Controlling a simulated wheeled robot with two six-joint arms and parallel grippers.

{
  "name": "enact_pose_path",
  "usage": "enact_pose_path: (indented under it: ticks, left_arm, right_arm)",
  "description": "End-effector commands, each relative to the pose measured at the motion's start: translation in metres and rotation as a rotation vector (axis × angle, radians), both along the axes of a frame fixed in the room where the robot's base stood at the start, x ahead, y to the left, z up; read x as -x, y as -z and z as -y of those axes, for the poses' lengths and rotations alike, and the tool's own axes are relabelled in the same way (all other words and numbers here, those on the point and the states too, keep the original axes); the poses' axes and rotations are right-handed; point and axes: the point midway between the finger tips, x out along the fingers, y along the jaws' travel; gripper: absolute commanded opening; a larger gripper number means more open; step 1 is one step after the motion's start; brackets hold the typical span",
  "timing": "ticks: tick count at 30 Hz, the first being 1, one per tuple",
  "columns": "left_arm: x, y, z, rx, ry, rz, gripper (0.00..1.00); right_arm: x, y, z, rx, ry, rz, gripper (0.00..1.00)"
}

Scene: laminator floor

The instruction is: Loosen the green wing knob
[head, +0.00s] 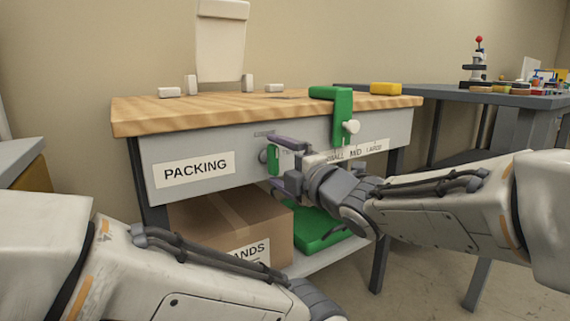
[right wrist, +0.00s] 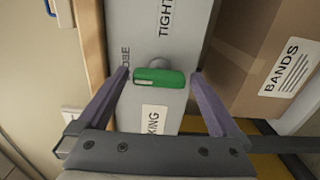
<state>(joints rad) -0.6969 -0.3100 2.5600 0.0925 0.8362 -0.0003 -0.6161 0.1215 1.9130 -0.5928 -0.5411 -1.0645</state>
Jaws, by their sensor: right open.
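The green wing knob (head: 273,158) sits on the grey front panel of the packing bench, with its wing upright in the head view. A round grey part shows behind it. In the right wrist view the wing (right wrist: 160,78) lies crosswise, near the words LOOSE and TIGHT, the first partly hidden. My right gripper (head: 280,163) is open in front of the panel, one finger above and one below the wing. In the right wrist view its fingertips (right wrist: 160,74) stand either side of the wing's ends, with small gaps. My left arm shows at lower left; its gripper is out of frame.
A green clamp (head: 343,115) with a white knob (head: 351,127) stands at the bench's right end, beside a size scale. A BANDS carton (head: 225,222) and green case (head: 318,232) are on the shelf below. A yellow block (head: 386,88) lies on top.

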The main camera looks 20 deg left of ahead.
Motion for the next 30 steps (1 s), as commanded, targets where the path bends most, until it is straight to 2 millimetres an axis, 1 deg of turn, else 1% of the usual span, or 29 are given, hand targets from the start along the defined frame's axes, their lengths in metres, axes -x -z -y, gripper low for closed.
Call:
enact_pose_path:
  ticks: [5, 15, 18, 23, 30]
  left_arm:
    - [0.000, -0.006, 0.000, 0.000, 0.000, 0.000, 0.50]
    - [0.000, -0.029, 0.000, 0.000, 0.000, 0.000, 0.50]
    - [0.000, -0.033, 0.000, 0.000, 0.000, 0.000, 0.50]
    - [0.000, -0.036, 0.000, 0.000, 0.000, 0.000, 0.50]
    - [0.000, -0.035, 0.000, 0.000, 0.000, 0.000, 0.50]
  right_arm:
    - [0.008, -0.003, 0.011, 0.000, 0.001, 0.000, 1.00]
    - [0.047, -0.004, 0.062, 0.000, 0.003, 0.000, 1.00]
    - [0.056, -0.003, 0.073, 0.001, 0.003, 0.001, 1.00]
    - [0.063, -0.001, 0.082, 0.001, 0.002, 0.001, 1.00]
    - [0.064, 0.000, 0.083, 0.001, 0.001, 0.001, 1.00]
